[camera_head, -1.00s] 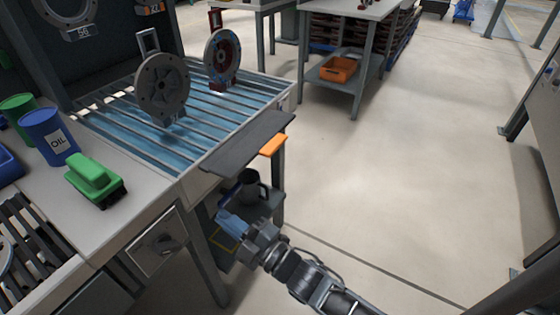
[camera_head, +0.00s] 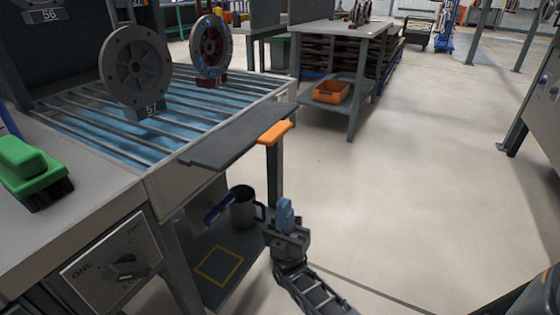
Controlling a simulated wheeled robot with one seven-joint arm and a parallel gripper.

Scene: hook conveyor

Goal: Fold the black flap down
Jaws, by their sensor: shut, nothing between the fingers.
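The black flap (camera_head: 232,136) sticks out level from the front edge of the slatted table, with an orange tab (camera_head: 274,133) at its outer right end.
A dark mug (camera_head: 244,206) stands on a low shelf (camera_head: 205,262) under the table, left of my gripper. Wheel-like discs (camera_head: 136,72) stand on the slatted surface (camera_head: 95,122). A dial panel (camera_head: 120,265) is at lower left. The floor to the right is clear.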

